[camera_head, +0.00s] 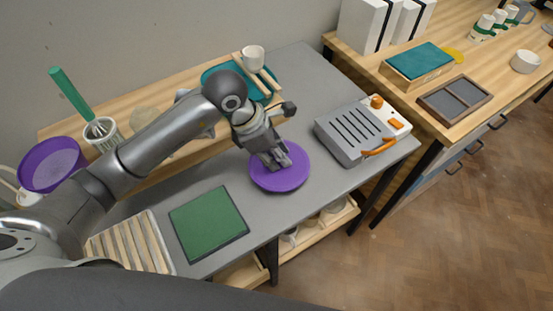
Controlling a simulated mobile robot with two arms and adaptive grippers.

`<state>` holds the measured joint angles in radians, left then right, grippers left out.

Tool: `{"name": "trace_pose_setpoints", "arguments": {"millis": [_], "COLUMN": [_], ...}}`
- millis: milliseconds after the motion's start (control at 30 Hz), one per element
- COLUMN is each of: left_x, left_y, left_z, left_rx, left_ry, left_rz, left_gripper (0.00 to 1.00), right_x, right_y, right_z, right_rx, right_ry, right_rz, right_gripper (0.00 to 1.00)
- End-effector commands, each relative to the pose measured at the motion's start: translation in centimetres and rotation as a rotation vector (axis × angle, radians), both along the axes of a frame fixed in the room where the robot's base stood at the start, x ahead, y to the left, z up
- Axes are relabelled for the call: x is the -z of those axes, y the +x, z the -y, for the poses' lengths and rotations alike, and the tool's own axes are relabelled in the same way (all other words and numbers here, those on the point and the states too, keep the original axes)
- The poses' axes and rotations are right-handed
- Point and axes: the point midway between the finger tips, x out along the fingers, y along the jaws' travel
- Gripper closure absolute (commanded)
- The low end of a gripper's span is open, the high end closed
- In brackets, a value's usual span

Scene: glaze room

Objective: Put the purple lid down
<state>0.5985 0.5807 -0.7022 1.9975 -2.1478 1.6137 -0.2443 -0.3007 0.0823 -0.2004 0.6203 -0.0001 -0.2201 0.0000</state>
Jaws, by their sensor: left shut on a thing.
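The purple lid (280,179) is a round disc over the middle of the grey table (330,200). My left gripper (276,162) reaches down from the left and is shut on the lid near its centre. The gripper hides the part of the lid that it grips. I cannot tell whether the lid's underside touches the table or is slightly above it. My right gripper is not in view.
A green mat (208,222) and a slatted rack (130,243) lie left of the lid. A grey appliance with orange parts (355,130) stands to the right. A teal tray (215,72) with a white cup (253,58) is behind. Bare table surrounds the lid at the front right.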

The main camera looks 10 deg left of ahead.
Motion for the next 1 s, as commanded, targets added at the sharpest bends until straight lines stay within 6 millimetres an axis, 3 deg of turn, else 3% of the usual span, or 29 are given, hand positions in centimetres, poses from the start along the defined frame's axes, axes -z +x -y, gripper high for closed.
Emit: {"name": "trace_pose_setpoints", "arguments": {"millis": [300,667,700,800,867,1000], "left_x": [3.3,4.0,3.9,3.8,3.8,3.8], "left_y": [0.4,0.4,0.4,0.4,0.4,0.4], "left_z": [0.0,-0.1,-0.1,-0.1,-0.1,-0.1], "left_rx": [-0.001,0.0,0.0,0.0,0.0,-0.001], "left_ry": [0.0,0.0,0.0,0.001,0.001,0.001], "left_rz": [-0.003,0.001,0.001,0.0,0.0,0.0], "left_gripper": [0.99,1.0,0.77,0.64,0.57,0.57], "right_x": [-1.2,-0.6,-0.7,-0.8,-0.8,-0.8], "right_y": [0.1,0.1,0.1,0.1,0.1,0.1], "right_z": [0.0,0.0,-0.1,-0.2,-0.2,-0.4], "right_rx": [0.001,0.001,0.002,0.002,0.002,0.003], "right_ry": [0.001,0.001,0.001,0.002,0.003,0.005], "right_rz": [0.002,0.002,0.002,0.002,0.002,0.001], "right_gripper": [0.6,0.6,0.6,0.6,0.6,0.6]}}
